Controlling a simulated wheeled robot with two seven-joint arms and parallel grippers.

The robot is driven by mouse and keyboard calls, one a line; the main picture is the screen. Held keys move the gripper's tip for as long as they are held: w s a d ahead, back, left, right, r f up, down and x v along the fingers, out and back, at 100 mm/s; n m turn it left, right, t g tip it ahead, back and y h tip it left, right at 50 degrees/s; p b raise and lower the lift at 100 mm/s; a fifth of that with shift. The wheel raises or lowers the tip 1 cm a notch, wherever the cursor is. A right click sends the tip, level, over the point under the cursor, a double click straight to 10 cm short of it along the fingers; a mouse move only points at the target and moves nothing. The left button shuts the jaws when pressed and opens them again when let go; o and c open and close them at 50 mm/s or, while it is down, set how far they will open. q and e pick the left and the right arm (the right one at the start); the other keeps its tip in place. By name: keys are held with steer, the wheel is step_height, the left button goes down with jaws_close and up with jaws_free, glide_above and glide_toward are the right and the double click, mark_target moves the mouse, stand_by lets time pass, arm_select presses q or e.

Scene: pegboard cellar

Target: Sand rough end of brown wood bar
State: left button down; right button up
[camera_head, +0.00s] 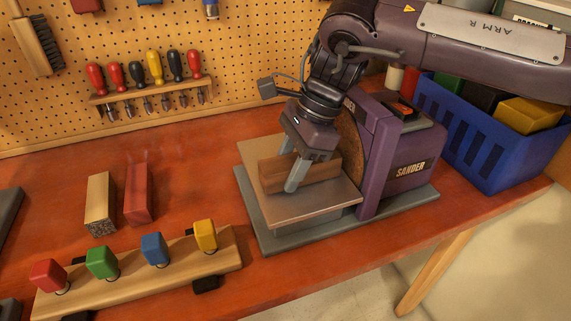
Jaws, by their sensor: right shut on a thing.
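The brown wood bar (272,178) lies level just above or on the sander's flat work table (315,203); I cannot tell if it touches. My right gripper (292,168) is shut on the bar from above, near its middle. The bar's right end points at the brown sanding disc (350,150) of the purple sander (413,152). That end is close to the disc, but contact cannot be made out. My left gripper is out of view.
A pale block (99,200) with a speckled front end and a red bar (138,200) lie left on the bench (195,180). A wooden rack (140,278) with coloured knobs stands in front. A blue crate (475,140) stands right. Screwdrivers (155,75) hang on the pegboard.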

steer(key=shift+w+d+p, duration=0.2)
steer(key=shift+d+p, duration=0.2)
steer(key=shift+d, duration=0.15)
steer(key=shift+w+d+p, duration=0.15)
steer(key=shift+d+p, duration=0.25)
steer(key=shift+d, duration=0.1)
steer(key=shift+s, duration=0.1)
steer(key=shift+s+p, duration=0.1)
steer(key=shift+p, duration=0.3)
steer(key=shift+d, duration=0.1)
steer(key=shift+s+p, duration=0.15)
steer(key=shift+p, duration=0.2)
steer(key=shift+s+d, duration=0.1)
steer(key=shift+s, duration=0.1)
steer(key=shift+p, duration=0.4)
steer(key=shift+w+r, duration=0.1)
steer(key=shift+p, duration=0.35)
